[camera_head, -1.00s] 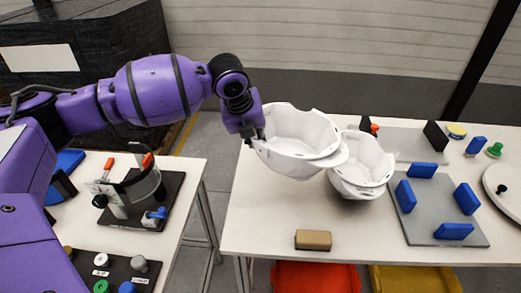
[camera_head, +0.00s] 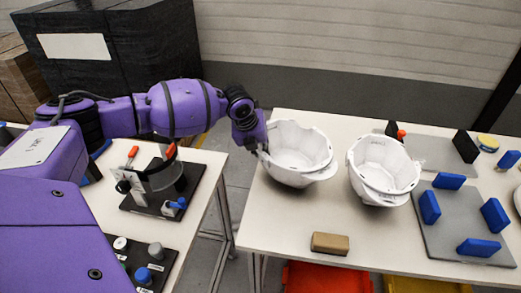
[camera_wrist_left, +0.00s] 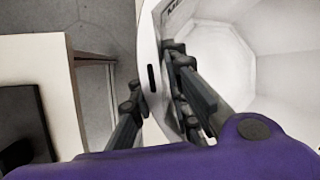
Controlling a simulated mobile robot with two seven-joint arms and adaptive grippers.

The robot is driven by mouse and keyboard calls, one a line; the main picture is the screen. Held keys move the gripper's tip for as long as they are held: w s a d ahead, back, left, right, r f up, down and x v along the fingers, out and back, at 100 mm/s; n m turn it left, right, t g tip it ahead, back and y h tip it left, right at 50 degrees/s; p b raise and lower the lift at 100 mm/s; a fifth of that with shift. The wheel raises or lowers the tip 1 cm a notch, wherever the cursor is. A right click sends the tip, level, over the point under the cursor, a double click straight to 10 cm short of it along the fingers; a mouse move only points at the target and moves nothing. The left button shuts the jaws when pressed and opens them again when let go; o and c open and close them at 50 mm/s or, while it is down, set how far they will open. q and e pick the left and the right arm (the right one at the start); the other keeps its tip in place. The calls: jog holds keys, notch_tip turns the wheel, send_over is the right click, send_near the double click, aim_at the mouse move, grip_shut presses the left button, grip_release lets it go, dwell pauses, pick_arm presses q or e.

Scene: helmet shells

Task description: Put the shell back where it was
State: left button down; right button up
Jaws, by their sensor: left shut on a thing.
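A white helmet shell (camera_head: 298,150) is at the left end of the right-hand table, open side up. My left gripper (camera_head: 262,150) is shut on its left rim. In the left wrist view the gripper's dark fingers (camera_wrist_left: 158,98) straddle the wall of the shell (camera_wrist_left: 250,60). I cannot tell whether the shell touches the table. A second white shell (camera_head: 383,168) stands just right of it, also open side up, with a small gap between them. My right gripper is not in view.
The right-hand table (camera_head: 285,222) holds a tan block (camera_head: 329,243) in front and a grey plate (camera_head: 450,232) with several blue blocks. A left table (camera_head: 105,205) carries a clamp fixture (camera_head: 160,185). A floor gap separates the tables.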

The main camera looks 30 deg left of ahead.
pick_arm(q)
jog(key=c, duration=2.1)
grip_release()
jog(key=shift+f, duration=0.1)
jog(key=o, duration=0.5)
jog(key=shift+c, duration=0.2)
jog(key=shift+s+r, duration=0.15)
jog(key=shift+r, duration=0.4)
jog(key=v, duration=1.1)
jog(key=shift+p, duration=0.35)
